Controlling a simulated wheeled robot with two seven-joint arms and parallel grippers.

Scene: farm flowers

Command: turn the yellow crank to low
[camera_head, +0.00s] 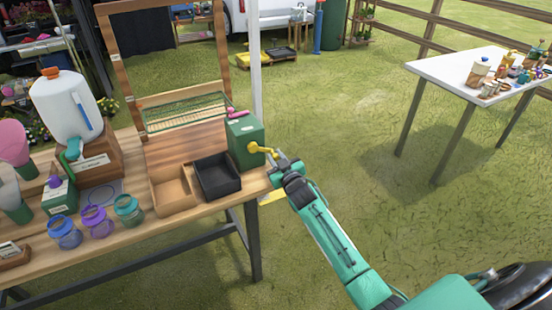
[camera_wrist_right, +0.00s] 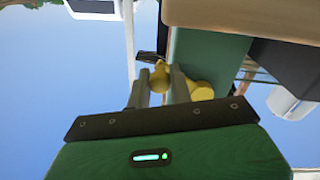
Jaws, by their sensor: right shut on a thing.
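The yellow crank (camera_head: 258,148) sticks out from the right side of a green box (camera_head: 243,137) at the right end of the wooden table. My right gripper (camera_head: 277,159) is at the crank's outer end, beside the table edge. In the right wrist view the crank's yellow knob (camera_wrist_right: 160,79) sits between the two fingers, which are shut on it. The crank's thicker yellow base (camera_wrist_right: 201,91) shows just right of the fingers, by the green box (camera_wrist_right: 212,60). No low mark can be made out. My left gripper is not in view.
A black tray (camera_head: 217,178) and a tan tray (camera_head: 173,190) stand left of the green box. Several jars, a white jug (camera_head: 66,112) and a wooden frame (camera_head: 112,60) are farther left. Open grass lies between this table and a white table (camera_head: 437,72) at right.

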